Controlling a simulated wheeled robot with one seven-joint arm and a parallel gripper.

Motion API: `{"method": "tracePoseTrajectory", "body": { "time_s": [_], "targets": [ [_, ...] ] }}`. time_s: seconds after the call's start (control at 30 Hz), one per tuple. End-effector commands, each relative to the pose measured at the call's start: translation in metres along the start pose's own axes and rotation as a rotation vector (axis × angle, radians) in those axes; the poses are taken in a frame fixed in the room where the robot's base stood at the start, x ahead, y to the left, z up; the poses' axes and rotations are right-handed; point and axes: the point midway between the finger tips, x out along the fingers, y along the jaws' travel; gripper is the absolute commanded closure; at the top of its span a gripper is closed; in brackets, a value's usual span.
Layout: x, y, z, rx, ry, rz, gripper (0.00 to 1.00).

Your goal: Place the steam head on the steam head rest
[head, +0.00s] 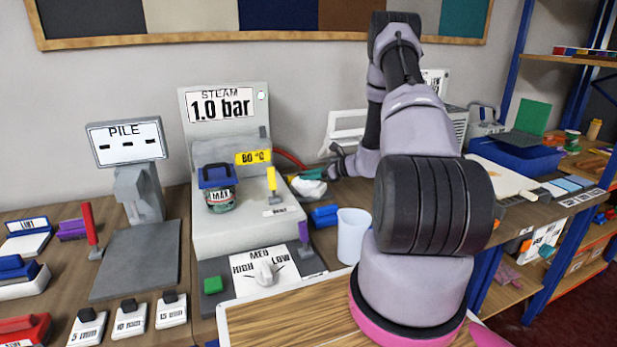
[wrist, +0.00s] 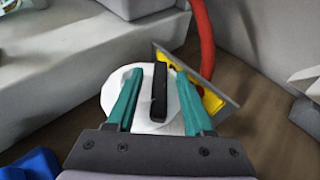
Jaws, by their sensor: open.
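A white rounded piece with a black bar handle, which looks like the steam head (wrist: 150,118), lies behind the steam machine's front right side. It also shows as a white patch in the head view (head: 308,188). My gripper (wrist: 155,72) is open, with one teal finger on each side of the black bar and gaps between. In the head view my gripper (head: 316,173) is small and partly hidden. A yellow piece with a tilted grey plate (wrist: 212,100), perhaps the steam head rest, is just right of the right finger.
A red hose (wrist: 203,40) runs down to the yellow piece. The grey steam machine (head: 230,232) stands left, with a tin (head: 219,198) on it. A blue block (head: 323,216) and a white cup (head: 352,235) stand in front of my gripper.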

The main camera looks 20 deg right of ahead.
Motion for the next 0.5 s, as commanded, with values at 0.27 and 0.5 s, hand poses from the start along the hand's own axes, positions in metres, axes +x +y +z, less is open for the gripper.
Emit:
{"method": "tracePoseTrajectory", "body": {
  "time_s": [0.27,0.5],
  "targets": [
    [-0.043,-0.001,0.001,0.000,0.000,-0.004,0.48],
    [-0.093,-0.001,0.002,-0.001,0.000,-0.003,0.48]
  ]
}}
